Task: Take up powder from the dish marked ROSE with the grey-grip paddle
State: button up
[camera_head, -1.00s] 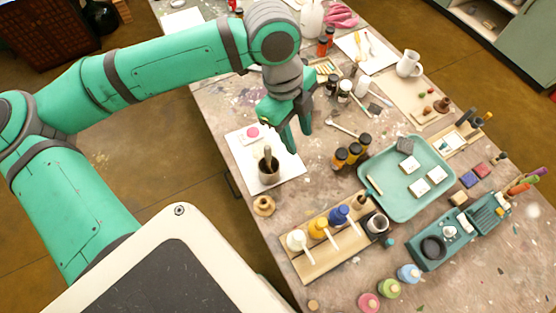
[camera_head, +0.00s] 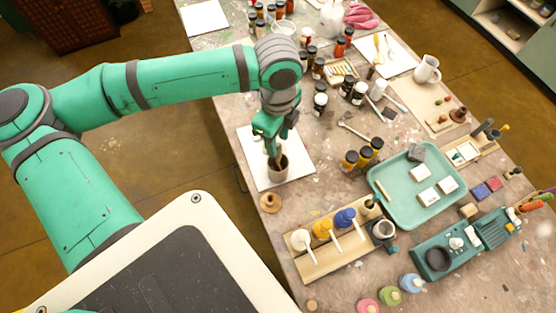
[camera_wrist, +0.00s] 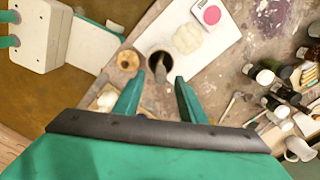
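A small grey cup (camera_head: 278,174) with a dark inside stands on a white sheet (camera_head: 300,161) near the table's left edge. A greyish-brown handle (camera_wrist: 162,72) stands up out of it; I cannot tell whether it is the grey-grip paddle, as its lower end is hidden in the cup (camera_wrist: 158,58). My gripper (camera_head: 272,152) is over the cup and open, its fingers (camera_wrist: 159,78) apart on either side of the handle in the wrist view. A dish of pink powder (camera_wrist: 211,14) lies beyond on the white sheet; no marking is readable. My gripper hides it in the head view.
A round wooden piece (camera_head: 270,202) stands close to the cup. A wooden rack (camera_head: 318,262) with white, yellow and blue pieces is nearer. A teal tray (camera_head: 385,205) and several dark-capped jars stand to the right.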

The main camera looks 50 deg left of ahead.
aim_at(278, 144)
jog(key=shift+f, duration=1.7)
jog(key=shift+w, duration=0.1)
grip_shut()
jog(key=shift+r, duration=0.1)
notch_tip(278, 144, up, 10)
jog(key=shift+f, duration=0.1)
jog(key=shift+a, duration=0.1)
jog(key=c, duration=0.9)
grip_release()
jog(key=shift+o, duration=0.2)
